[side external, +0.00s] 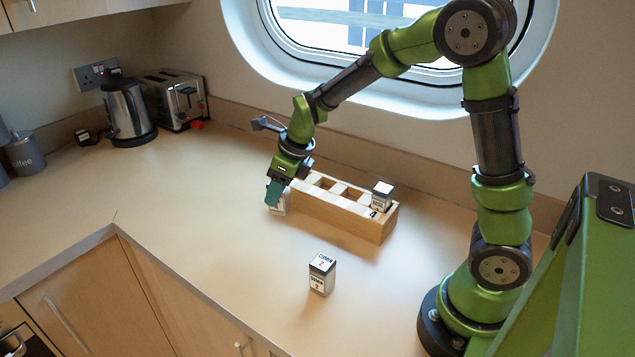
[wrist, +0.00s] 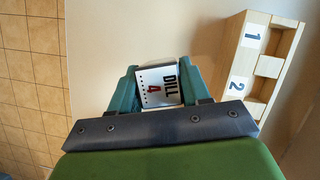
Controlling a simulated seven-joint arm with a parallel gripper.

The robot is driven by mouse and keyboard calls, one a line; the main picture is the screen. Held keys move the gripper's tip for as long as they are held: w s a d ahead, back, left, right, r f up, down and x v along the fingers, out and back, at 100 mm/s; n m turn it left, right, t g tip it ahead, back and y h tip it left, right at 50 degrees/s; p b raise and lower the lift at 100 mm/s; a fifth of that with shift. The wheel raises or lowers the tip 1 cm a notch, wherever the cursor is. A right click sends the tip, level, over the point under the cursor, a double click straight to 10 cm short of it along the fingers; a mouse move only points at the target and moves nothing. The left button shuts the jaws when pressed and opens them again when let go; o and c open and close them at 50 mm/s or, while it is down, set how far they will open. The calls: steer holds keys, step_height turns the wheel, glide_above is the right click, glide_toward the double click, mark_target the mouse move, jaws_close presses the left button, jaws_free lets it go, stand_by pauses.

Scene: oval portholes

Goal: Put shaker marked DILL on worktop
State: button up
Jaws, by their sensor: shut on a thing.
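In the side external view my gripper (side external: 277,192) points down, shut on this shaker (side external: 278,208), which is partly hidden by the fingers. The shaker is off the left end of the wooden rack, low over the worktop (side external: 220,230). I cannot tell whether its base touches the surface.
The wooden rack (side external: 350,222) has numbered slots; one shaker (side external: 382,195) stands in the slot marked 4. A kettle (side external: 128,112) and toaster (side external: 177,99) stand at the back left.

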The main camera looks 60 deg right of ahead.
steer(key=w+a+n, duration=0.1)
steer(key=w+a, duration=0.2)
steer(key=a, duration=0.2)
steer(key=shift+y, duration=0.3)
steer(key=shift+w+d+f, duration=0.1)
steer(key=shift+w+f, duration=0.05)
steer(key=shift+f, duration=4.15)
steer(key=shift+f, duration=0.15)
steer(key=o, duration=1.1)
